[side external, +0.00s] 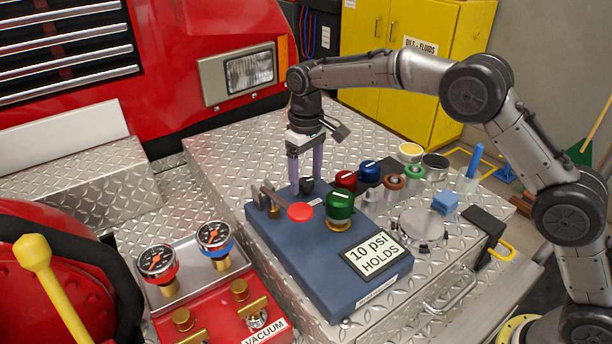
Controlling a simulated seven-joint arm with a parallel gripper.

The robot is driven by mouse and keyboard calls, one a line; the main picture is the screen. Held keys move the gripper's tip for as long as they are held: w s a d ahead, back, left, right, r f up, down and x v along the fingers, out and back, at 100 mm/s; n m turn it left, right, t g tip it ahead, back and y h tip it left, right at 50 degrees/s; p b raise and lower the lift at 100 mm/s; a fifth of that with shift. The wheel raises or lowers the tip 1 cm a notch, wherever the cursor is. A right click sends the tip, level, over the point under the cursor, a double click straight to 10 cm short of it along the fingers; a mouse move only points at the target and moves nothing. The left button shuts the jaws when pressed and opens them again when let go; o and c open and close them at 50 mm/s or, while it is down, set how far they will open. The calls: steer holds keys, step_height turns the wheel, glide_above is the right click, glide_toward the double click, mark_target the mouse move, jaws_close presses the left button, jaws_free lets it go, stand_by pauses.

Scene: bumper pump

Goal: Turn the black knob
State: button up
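The black knob (307,187) sits at the back of a dark blue box (285,245), behind a red disc and a green knob. My gripper (307,183) points straight down over the back of this box. Its two purple fingers are apart, with the black knob low between them as seen from here. I cannot tell whether the fingers touch the knob or stand around it with a gap.
The red disc (300,212) and green knob (340,204) stand close in front. A red knob (345,180) and a blue knob (369,168) are to the right. Gauges (157,262) stand front left. Bare metal plate (235,165) lies left of the gripper.

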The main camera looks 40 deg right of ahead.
mark_target(306, 181)
step_height(306, 181, up, 14)
stand_by(0.8)
steer(key=shift+f, duration=0.25)
stand_by(1.3)
step_height(306, 181, down, 14)
steer(key=shift+r, duration=0.15)
stand_by(0.4)
jaws_close()
stand_by(0.4)
